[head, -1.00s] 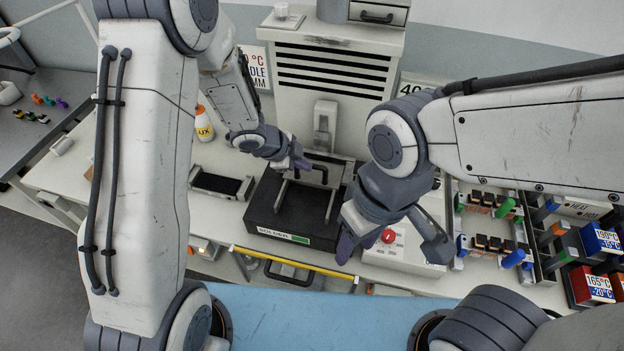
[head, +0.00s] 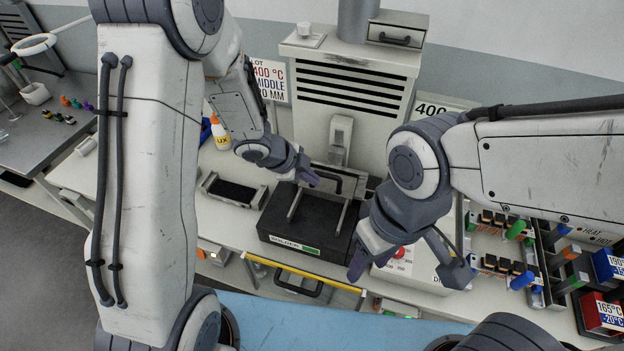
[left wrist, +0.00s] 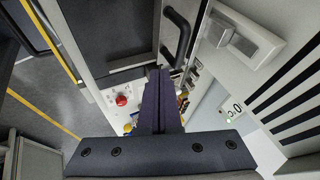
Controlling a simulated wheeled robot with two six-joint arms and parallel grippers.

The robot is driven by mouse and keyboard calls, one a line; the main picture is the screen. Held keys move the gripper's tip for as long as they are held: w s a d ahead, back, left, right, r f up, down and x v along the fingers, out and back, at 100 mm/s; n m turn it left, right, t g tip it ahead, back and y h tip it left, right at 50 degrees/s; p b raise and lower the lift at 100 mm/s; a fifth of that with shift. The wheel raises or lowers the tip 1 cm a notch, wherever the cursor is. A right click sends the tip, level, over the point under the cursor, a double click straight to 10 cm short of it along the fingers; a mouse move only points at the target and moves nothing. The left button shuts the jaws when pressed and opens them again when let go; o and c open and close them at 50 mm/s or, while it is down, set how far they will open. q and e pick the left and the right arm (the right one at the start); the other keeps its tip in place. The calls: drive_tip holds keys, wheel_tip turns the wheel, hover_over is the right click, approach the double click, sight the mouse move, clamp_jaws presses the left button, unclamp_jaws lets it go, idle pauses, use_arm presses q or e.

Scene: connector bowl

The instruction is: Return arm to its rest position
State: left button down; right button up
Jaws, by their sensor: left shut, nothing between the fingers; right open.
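My left gripper (head: 312,178) is shut and empty. It hangs over the back part of the black solder box (head: 282,245), close to the dark handle behind it. In the left wrist view my left gripper (left wrist: 158,74) shows its two purple fingers pressed together, with nothing between them. The dark handle (left wrist: 177,38) is just beyond the fingertips there. My right gripper (head: 358,264) is open and points down at the right front corner of the box.
A grey machine with slots (head: 345,85) stands behind the box. A white bottle (head: 221,134) and a small black tray (head: 233,192) are to the left. A red button (head: 399,252) sits right of the box. Racks of connectors (head: 500,265) fill the right side. A yellow bar (head: 300,270) runs along the bench front.

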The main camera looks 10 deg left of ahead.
use_arm(q)
wheel_tip(320, 180, up, 7)
drive_tip(key=s+a+n+t+y, duration=0.2)
drive_tip(key=a+n+y, duration=0.1)
drive_tip(key=s+d+n+g+b, duration=0.3)
drive_tip(key=s+n, duration=0.1)
drive_tip(key=s, duration=0.8)
drive_tip(key=s+d+n+g+y+b, duration=0.1)
drive_tip(key=s+d+n+g+b, duration=0.2)
drive_tip(key=s, duration=0.9)
drive_tip(key=shift+s+r+n, duration=0.15)
drive_tip(key=shift+r+n, duration=0.15)
drive_tip(key=shift+n, duration=0.6)
